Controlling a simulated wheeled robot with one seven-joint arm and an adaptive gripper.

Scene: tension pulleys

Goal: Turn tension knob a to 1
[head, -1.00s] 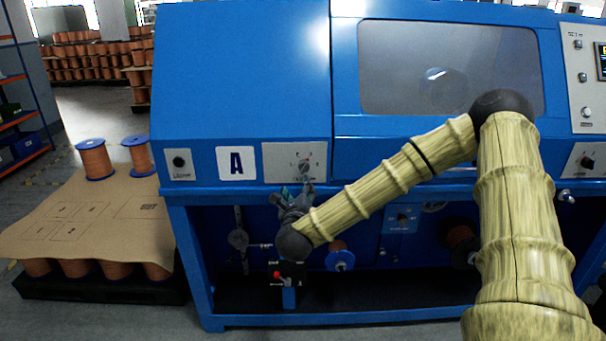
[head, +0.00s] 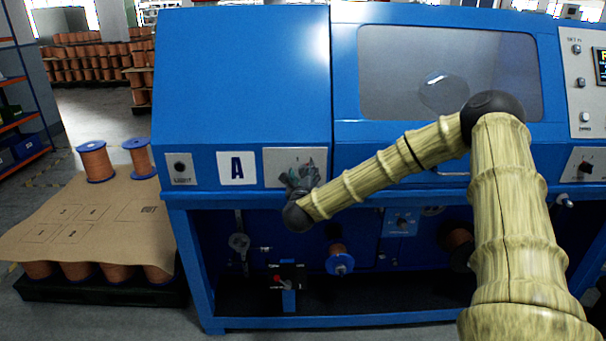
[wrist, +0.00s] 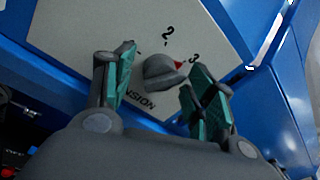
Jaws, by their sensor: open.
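The tension knob (wrist: 163,74) is grey with a red pointer mark and sits on a light panel (wrist: 80,30) in the wrist view. The red mark points close to the 3; a 2 shows above it, and the 1 is hidden behind a finger. My gripper (wrist: 168,88) is open, with one green-padded finger on each side of the knob, and I cannot tell whether either touches it.
The blue machine (head: 240,90) fills the middle. A light switch plate (head: 179,169) is left of the label. Below are an open bay with a copper spool (head: 337,260) and a small box with a red knob (head: 279,279). A cardboard-topped pallet (head: 85,220) stands at left.

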